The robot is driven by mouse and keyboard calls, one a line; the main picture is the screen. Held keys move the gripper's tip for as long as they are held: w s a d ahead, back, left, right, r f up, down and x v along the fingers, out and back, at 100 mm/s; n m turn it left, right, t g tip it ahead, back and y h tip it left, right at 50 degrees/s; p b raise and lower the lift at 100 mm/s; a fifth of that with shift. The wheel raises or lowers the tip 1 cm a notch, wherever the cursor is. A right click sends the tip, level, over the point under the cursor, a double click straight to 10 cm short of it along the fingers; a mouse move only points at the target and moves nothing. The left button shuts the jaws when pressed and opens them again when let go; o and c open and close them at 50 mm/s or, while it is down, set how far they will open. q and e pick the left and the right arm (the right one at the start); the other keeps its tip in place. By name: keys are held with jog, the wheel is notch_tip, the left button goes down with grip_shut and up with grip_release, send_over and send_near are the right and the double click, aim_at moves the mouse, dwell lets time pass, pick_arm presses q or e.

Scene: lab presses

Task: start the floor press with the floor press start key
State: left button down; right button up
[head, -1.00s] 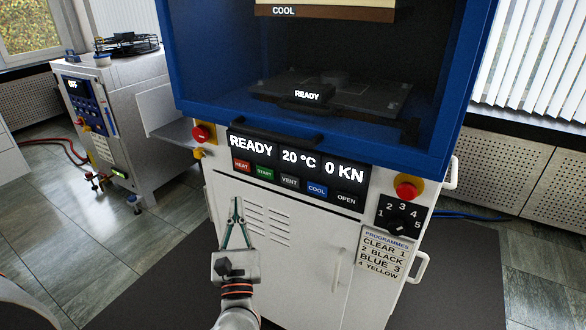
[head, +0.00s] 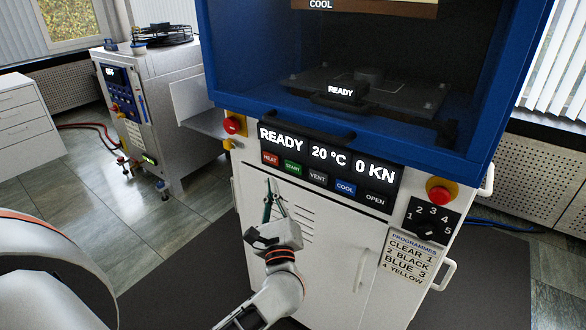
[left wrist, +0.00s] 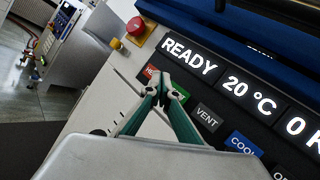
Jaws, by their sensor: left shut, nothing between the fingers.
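The floor press (head: 330,250) is a white cabinet with a blue frame. Its panel (head: 325,165) reads READY, 20 °C and 0 KN. The green floor press start key (head: 292,167), marked START, sits between HEAT and VENT. My left gripper (head: 268,184) is shut and empty, its tips just below the key row, under HEAT and START. In the left wrist view the fingertips (left wrist: 164,82) overlap the keys, and the green start key (left wrist: 181,94) is partly hidden behind them. I cannot tell if they touch. My right gripper is not in view.
Red HEAT (head: 270,158), VENT (head: 318,177) and blue COOL (head: 345,187) keys lie close by. Red stop buttons (head: 232,125) and (head: 439,191) flank the panel. A programme dial (head: 427,231) is at the right. A smaller machine (head: 145,110) stands at the left.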

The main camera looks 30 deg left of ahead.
pick_arm(q)
jog(key=b, duration=0.2)
send_near(286, 161)
jog(key=s+a+x, duration=0.1)
jog(key=x, duration=0.3)
jog(key=shift+w+r, duration=0.1)
jog(key=shift+w, duration=0.5)
dwell(0.6)
jog(key=shift+w, duration=0.3)
jog(key=shift+w+d, duration=0.1)
jog(key=shift+w, duration=0.05)
